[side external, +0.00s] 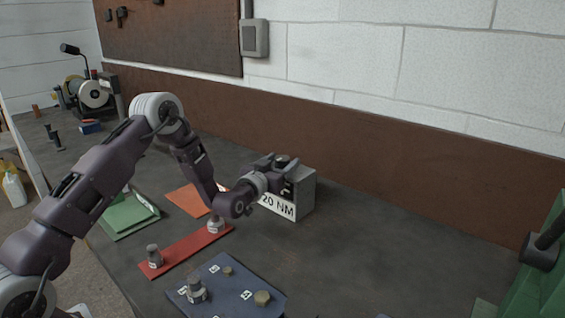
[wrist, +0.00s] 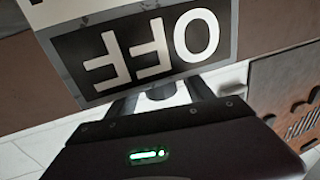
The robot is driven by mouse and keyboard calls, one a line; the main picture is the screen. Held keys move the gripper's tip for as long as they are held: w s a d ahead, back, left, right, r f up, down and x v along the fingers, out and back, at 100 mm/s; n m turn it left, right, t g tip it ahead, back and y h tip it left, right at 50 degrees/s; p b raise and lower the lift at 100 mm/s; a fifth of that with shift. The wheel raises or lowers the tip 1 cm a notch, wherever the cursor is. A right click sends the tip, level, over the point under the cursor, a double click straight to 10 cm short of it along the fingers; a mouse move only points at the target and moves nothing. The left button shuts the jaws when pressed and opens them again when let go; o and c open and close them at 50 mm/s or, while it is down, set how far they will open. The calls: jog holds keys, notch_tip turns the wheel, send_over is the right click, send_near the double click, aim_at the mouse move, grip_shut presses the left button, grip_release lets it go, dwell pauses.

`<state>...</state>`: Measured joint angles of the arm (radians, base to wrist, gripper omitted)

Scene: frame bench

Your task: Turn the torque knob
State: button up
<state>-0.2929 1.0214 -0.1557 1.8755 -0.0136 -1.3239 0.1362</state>
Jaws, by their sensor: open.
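A grey box (side external: 304,196) with a white "20 NM" label stands on the bench in the side view. My gripper (side external: 287,172) is at the upper front of this box, partly covering it. In the wrist view, a black panel reading "OFF" (wrist: 140,55), upside down, lies just beyond my fingers (wrist: 162,93). The jaws are open.
A red strip (side external: 185,252) with two grey cylindrical pieces, a blue plate (side external: 225,295) with hex parts, an orange sheet (side external: 187,199) and green plates (side external: 125,217) lie near my arm. A green machine (side external: 540,265) stands far right. The bench right of the box is clear.

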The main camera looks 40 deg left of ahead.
jog(key=shift+w+a, duration=0.1)
jog(key=shift+w, duration=0.2)
grip_shut()
jog(key=shift+m+h, duration=0.3)
jog(key=shift+h, duration=0.1)
jog(key=m+h, duration=0.3)
jog(key=h, duration=0.2)
jog(key=shift+m+g+h, duration=0.6)
jog(key=shift+m+h, duration=1.4)
jog(key=shift+h, duration=1.2)
grip_release()
